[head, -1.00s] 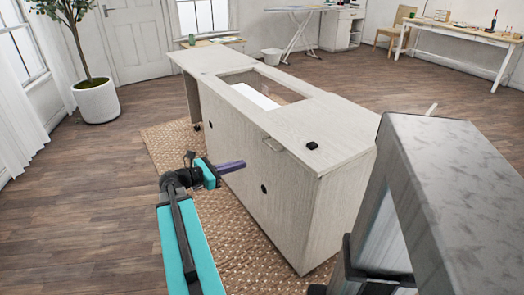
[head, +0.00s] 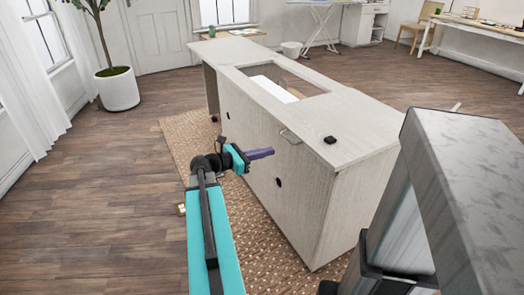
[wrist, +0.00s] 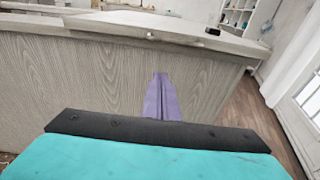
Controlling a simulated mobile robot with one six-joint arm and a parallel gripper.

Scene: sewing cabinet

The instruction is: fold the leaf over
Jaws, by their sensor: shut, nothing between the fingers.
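The pale wood sewing cabinet (head: 300,205) stands in the middle of the head view, with an opening in its top. A flat pale panel (head: 228,50), which looks like the leaf, extends level from the cabinet's far left end. My gripper (head: 272,153) is shut and empty, in front of the cabinet's front face and below the top edge. In the wrist view its purple fingers (wrist: 160,82) point at the wood front (wrist: 80,85); whether they touch it is unclear.
A small black block (head: 330,139) lies on the cabinet top. A white object (head: 275,89) shows inside the opening. A woven rug (head: 260,245) lies under the cabinet. A potted plant (head: 118,90) stands at the left. The wood floor (head: 110,190) between is mostly clear.

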